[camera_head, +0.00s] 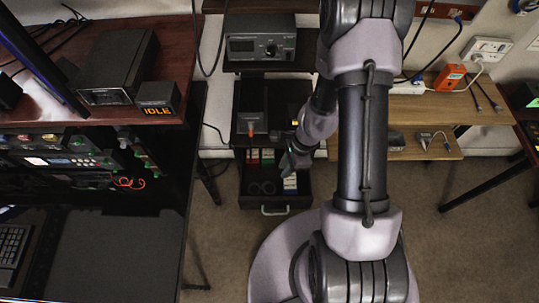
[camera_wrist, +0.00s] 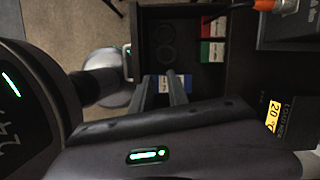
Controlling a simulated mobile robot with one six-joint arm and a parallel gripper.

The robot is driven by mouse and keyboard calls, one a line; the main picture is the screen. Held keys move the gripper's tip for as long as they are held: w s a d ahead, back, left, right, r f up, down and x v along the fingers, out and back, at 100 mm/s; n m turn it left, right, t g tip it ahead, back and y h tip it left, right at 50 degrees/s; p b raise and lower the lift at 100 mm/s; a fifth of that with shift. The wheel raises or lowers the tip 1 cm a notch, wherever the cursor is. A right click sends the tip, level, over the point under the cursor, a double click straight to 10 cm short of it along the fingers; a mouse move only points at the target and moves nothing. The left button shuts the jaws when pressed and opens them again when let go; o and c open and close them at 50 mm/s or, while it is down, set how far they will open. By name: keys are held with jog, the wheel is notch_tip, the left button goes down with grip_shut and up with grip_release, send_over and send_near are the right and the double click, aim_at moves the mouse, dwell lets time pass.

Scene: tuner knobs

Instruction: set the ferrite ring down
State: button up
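Two dark round rings lie on the floor of the open drawer, one (camera_wrist: 165,54) nearer the middle and one (camera_wrist: 164,34) beside it in the wrist view. They show faintly as dark circles (camera_head: 263,187) in the head view. I cannot tell which is the ferrite ring. My gripper (camera_wrist: 161,76) is above the drawer, its two fingers apart with a gap between them. A blue-and-white box shows through that gap, and nothing is visibly held. In the head view my gripper (camera_head: 287,163) is over the drawer's rear right part, its fingertips hard to make out.
The drawer (camera_head: 275,202) also holds red and green boxes (camera_wrist: 212,50) and the blue-and-white box (camera_head: 290,183). A device with an orange tip (camera_head: 252,123) stands on the shelf above.

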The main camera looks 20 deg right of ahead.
aim_at(271, 193)
jog(key=b+x, duration=0.3)
jog(key=x, duration=0.2)
jog(key=b+x, duration=0.4)
jog(key=x, duration=0.2)
jog(key=b+x, duration=0.4)
jog(key=x, duration=0.2)
jog(key=shift+s+d+f, duration=0.1)
jog(key=shift+s+d, duration=0.2)
jog(key=shift+s, duration=0.05)
jog(key=shift+w+a+f+b, duration=0.1)
jog(key=shift+a+f+b, duration=0.1)
jog(key=shift+f+b, duration=0.15)
jog(key=shift+c, duration=0.2)
grip_shut()
